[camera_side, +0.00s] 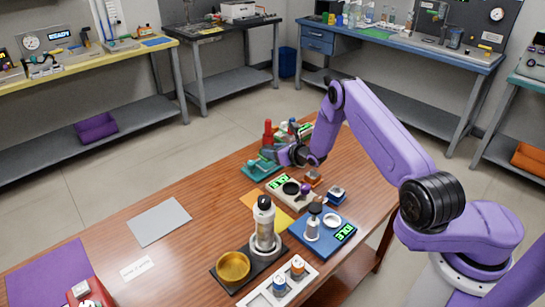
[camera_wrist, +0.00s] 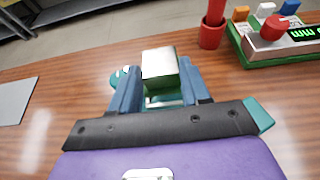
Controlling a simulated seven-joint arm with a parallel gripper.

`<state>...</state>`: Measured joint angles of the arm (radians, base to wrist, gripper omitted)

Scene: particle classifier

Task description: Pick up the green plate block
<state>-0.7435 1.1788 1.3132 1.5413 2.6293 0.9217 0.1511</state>
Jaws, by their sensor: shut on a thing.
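The green plate block (camera_wrist: 160,68), a small block with a pale whitish-green face, shows in the wrist view between the two blue fingers. My gripper (camera_wrist: 157,88) is shut on it, one finger on each side. In the side view my gripper (camera_side: 287,156) is at the far end of the wooden table, above or beside a teal fixture (camera_side: 262,169). The block cannot be told apart there. How high it is above the table is unclear.
A red post (camera_wrist: 212,28) and a green-based device (camera_wrist: 270,45) with a display stand to the right in the wrist view. Nearer on the table are a blue IDLE device (camera_side: 322,236), a bottle (camera_side: 263,222) and a white tray (camera_side: 262,292). The table's left side is mostly clear.

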